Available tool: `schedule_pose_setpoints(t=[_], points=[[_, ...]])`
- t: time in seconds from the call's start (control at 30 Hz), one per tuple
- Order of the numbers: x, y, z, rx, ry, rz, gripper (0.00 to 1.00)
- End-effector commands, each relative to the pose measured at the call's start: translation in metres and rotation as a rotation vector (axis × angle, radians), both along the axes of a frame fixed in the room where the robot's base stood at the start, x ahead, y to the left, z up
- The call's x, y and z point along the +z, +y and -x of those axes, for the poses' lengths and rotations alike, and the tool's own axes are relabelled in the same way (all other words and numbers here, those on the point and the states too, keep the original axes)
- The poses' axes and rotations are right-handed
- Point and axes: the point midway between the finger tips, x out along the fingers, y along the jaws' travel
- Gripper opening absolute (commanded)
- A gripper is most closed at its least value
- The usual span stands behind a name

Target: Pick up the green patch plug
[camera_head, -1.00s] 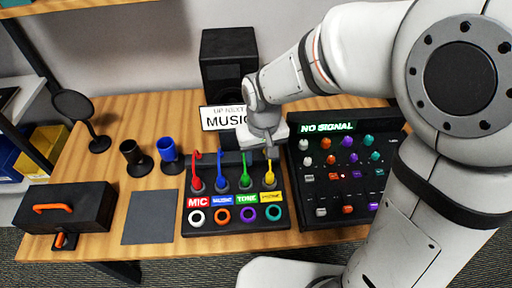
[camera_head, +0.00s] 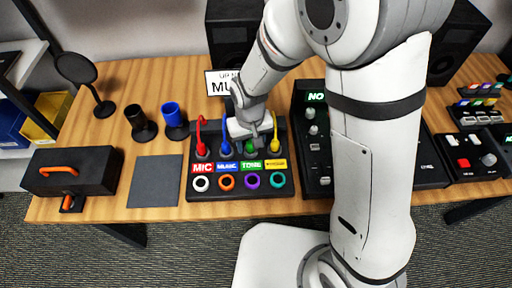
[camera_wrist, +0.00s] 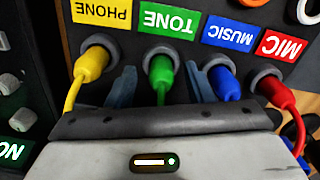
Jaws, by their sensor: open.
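The green patch plug (camera_wrist: 160,71) sits in the socket under the TONE label (camera_wrist: 168,20), with its green cable running toward my gripper. In the head view the plug (camera_head: 250,148) is partly hidden by my gripper. My gripper (camera_wrist: 161,86) is open, with one finger on each side of the green plug. The left finger lies between the yellow plug (camera_wrist: 92,64) and the green one, the right finger between the green and the blue plug (camera_wrist: 224,82). I cannot tell whether either finger touches a plug.
The red plug (camera_wrist: 272,87) stands beyond the blue one. The black patch panel (camera_head: 188,183) has a row of coloured rings along its front. A mixer (camera_head: 312,165) stands close to its right. A dark mat (camera_head: 155,181) and two cups (camera_head: 173,118) are to the left.

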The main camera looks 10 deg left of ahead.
Motion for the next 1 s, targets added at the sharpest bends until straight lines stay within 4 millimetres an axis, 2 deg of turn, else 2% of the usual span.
schedule_pose_setpoints(t=[0.13,0.7,1.0], points=[[0.0004,0.0001,0.0002,0.000,0.000,0.000,0.46],[0.0006,0.0004,0.0005,0.001,0.000,0.000,0.00],[0.0066,0.0009,0.0003,0.002,-0.002,-0.001,0.00]])
